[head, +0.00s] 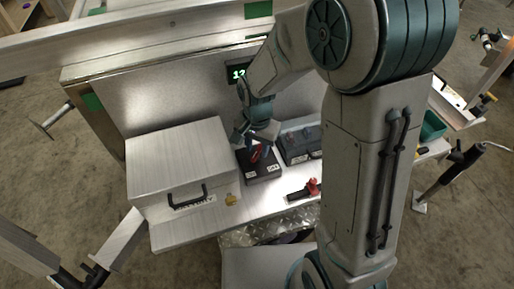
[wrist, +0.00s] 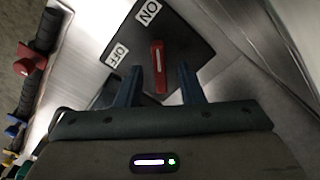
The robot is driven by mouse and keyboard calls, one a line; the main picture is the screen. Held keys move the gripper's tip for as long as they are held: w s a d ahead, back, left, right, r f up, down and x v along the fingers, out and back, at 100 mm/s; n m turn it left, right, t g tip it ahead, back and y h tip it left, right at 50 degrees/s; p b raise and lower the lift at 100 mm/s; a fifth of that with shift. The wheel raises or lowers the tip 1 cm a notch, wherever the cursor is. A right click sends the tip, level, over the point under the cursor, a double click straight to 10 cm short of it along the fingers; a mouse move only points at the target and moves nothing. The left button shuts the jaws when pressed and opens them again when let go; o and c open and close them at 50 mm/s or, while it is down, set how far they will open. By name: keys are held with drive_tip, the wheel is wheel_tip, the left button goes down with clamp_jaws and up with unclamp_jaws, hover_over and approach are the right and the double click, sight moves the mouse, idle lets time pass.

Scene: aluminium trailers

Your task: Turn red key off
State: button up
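The red key (wrist: 158,66) stands on a black switch box (wrist: 185,28) in the wrist view. The box carries a white ON label (wrist: 149,12) and a white OFF label (wrist: 117,55). The key's long side runs up and down the picture, pointing at neither label squarely. My gripper (wrist: 160,78) is open, with one blue finger on each side of the key and a gap on both sides. In the head view the red key (head: 257,153) shows on the black box (head: 262,171), partly covered by my gripper (head: 258,146).
A metal case (head: 180,160) with a black handle stands left of the box. A dark battery-like block (head: 300,143) stands close on its right. A red-handled tool (head: 311,187) and a small yellow item (head: 231,199) lie in front.

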drive_tip(key=shift+f, duration=0.35)
clamp_jaws()
